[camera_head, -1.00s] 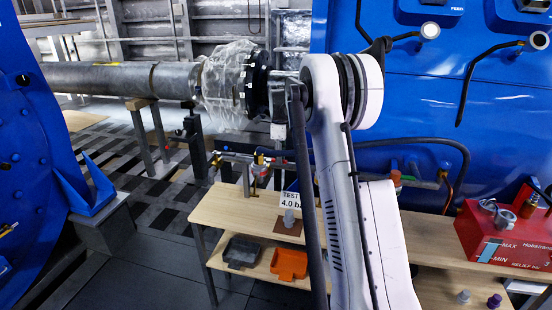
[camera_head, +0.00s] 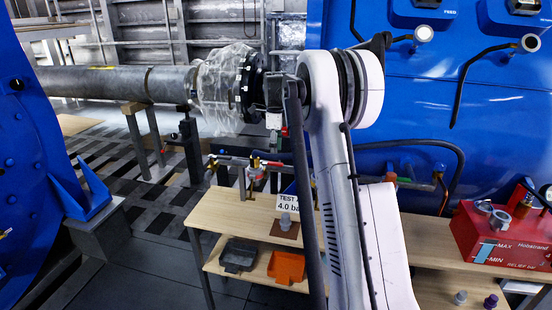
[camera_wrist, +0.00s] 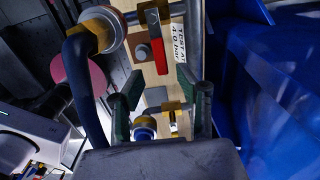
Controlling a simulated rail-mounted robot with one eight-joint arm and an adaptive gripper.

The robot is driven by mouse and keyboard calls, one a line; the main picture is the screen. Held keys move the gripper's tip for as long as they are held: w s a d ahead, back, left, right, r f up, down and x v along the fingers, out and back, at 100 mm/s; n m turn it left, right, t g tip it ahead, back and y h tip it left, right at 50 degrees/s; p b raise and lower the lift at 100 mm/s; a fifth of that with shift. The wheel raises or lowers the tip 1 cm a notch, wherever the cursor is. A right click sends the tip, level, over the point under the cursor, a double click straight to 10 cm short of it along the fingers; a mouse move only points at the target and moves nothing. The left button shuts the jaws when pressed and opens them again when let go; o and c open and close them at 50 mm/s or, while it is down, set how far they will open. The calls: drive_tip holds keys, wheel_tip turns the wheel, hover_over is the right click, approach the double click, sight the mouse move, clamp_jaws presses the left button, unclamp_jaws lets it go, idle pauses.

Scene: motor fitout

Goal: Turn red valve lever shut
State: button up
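The red valve lever (camera_wrist: 157,56) shows in the wrist view, hanging from a steel and brass fitting on a pipe just beyond my fingertips. In the head view a red part on the bench pipework (camera_head: 254,176) is small, and I cannot tell its angle. My gripper (camera_wrist: 157,92) is open, with its two green-padded fingers apart. The lever appears between and beyond the fingers, and I see no contact. In the head view my gripper (camera_head: 274,134) hangs above and behind the pipework, partly hidden by my arm.
A wooden bench (camera_head: 222,206) carries the pipework and a "TEST AT 4.0 bar" sign (camera_wrist: 178,42). A dark hose (camera_wrist: 82,75) and a brass fitting (camera_wrist: 102,28) lie left of the fingers. A red box (camera_head: 490,235) stands right; grey and orange trays (camera_head: 286,267) are below.

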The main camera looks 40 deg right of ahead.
sight(275, 164)
wheel_tip(275, 164, up, 7)
idle(0.3)
idle(0.5)
drive_tip(key=s+a+r+n+t, duration=0.2)
drive_tip(key=s+a+r+n, duration=0.2)
drive_tip(key=s+a+n, duration=0.55)
drive_tip(key=s+a+r+n+t, duration=0.1)
drive_tip(key=s+a+r+n, duration=0.4)
drive_tip(key=a, duration=0.7)
drive_tip(key=s+a+f+n+t, duration=0.1)
drive_tip(key=s+a+f+n, duration=0.3)
drive_tip(key=s, duration=0.3)
drive_tip(key=s+a+f+n+t, duration=0.1)
drive_tip(key=s+a+f+n, duration=0.2)
drive_tip(key=s+a+n, duration=0.2)
drive_tip(key=s+a+f+n+t, duration=0.2)
drive_tip(key=s+a+f+n, duration=0.2)
drive_tip(key=s, duration=0.7)
drive_tip(key=shift+a+f+n, duration=0.35)
drive_tip(key=shift+a, duration=0.2)
